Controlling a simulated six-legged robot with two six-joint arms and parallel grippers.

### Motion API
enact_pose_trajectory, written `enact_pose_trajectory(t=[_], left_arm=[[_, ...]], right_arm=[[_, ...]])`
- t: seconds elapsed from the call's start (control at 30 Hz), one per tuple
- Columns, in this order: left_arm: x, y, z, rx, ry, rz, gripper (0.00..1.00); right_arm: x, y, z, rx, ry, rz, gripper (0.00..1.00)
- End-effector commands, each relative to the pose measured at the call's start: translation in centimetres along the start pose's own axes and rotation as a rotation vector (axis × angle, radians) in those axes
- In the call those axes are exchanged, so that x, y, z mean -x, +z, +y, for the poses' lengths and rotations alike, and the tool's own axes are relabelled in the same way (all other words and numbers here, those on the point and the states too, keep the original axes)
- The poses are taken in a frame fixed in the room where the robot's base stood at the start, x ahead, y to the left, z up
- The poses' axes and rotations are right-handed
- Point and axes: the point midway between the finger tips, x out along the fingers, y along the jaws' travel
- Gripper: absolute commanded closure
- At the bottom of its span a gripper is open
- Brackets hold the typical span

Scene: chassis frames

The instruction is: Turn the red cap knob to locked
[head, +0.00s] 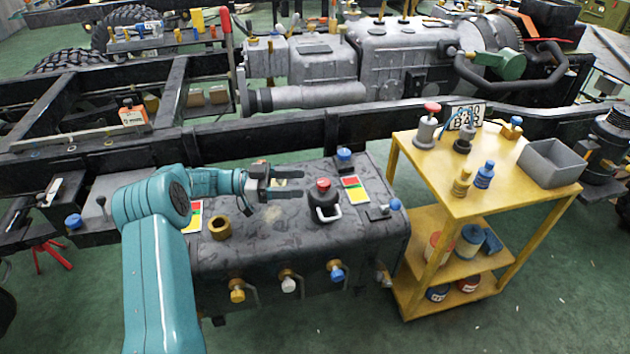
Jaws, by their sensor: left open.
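The red cap knob (323,184) sits on a black fitting with a pale curved handle, on top of the dark tank (262,250). A red, yellow and green label (355,189) lies just right of it. My left gripper (299,184) reaches in from the left above the tank top. Its two fingers are apart and point right toward the red cap, with a small gap in the picture between the tips and the cap. Nothing shows between the fingers. How far the fingers are above the tank is hard to tell. My right gripper is not in view.
A brass ring neck (219,227) and a blue-capped fitting (344,155) stand on the tank. Several valves line its front. A yellow cart (420,160) at right holds bottles, another red-topped item (432,109) and a grey bin (550,163). A dark chassis rail (260,134) runs behind.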

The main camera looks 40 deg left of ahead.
Motion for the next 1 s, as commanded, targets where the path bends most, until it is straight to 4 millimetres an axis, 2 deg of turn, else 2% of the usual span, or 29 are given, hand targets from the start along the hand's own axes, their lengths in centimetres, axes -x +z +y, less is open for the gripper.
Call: enact_pose_trajectory(t=[0.1,0.3,0.87,1.0], left_arm=[[2.3,0.1,0.0,0.002,-0.002,-0.001,0.39],[4.1,0.0,0.0,0.001,0.0,-0.001,0.39],[4.2,0.0,0.0,0.001,0.001,0.0,0.39],[4.2,-1.4,0.0,0.0,0.001,0.0,0.39]], right_arm=[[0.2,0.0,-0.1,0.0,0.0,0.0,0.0],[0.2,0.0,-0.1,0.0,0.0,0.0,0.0],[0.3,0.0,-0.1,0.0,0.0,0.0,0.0],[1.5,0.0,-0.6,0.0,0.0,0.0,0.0]])
